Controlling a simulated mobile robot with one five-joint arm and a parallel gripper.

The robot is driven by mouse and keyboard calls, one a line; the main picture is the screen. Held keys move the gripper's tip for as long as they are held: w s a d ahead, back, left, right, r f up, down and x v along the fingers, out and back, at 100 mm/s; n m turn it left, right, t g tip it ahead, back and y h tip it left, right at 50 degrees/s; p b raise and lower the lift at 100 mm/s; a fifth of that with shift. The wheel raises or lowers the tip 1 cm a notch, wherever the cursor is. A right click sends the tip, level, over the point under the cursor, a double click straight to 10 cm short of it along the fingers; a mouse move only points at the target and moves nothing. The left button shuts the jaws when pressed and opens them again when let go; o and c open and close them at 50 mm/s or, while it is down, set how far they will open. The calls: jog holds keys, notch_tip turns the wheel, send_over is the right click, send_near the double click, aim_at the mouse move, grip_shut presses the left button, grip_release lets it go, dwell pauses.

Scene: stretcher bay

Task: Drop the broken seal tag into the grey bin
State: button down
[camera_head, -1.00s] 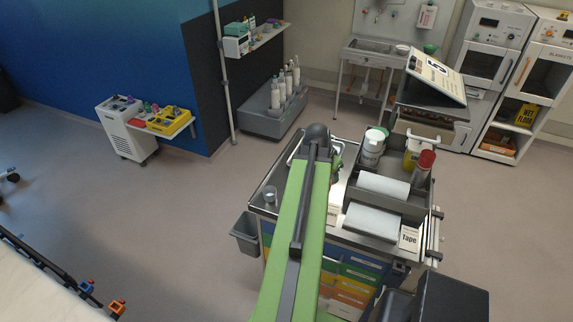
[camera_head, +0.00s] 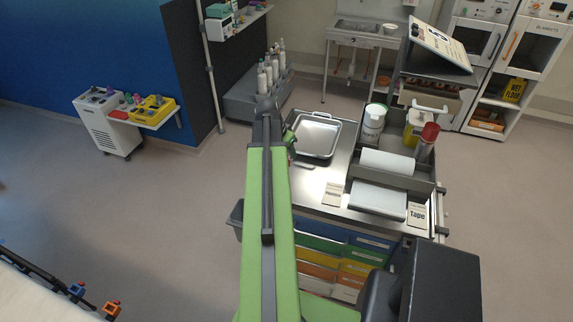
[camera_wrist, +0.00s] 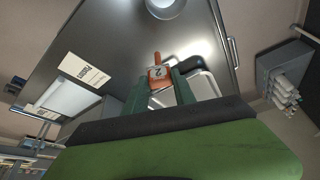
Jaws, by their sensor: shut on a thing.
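The seal tag (camera_wrist: 158,74) is a small orange piece with a dark mark and a thin stem. In the wrist view it sits between the green fingers of my gripper (camera_wrist: 159,84), which is shut on it above the steel cart top. In the head view my arm hides the tag and most of the gripper.
The cart top (camera_head: 313,181) carries a steel tray (camera_head: 318,136), a grey organiser with a white roll (camera_head: 387,163), and label cards. A round cup (camera_wrist: 165,6) is at the top of the wrist view. Floor left of the cart is clear.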

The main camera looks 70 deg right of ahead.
aim_at(289, 159)
jog(key=f+b, duration=0.4)
jog(key=shift+w+f, duration=0.4)
jog(key=shift+r, duration=0.25)
jog(key=shift+f, duration=0.2)
jog(key=c, duration=1)
grip_release()
jog(key=shift+c, duration=0.2)
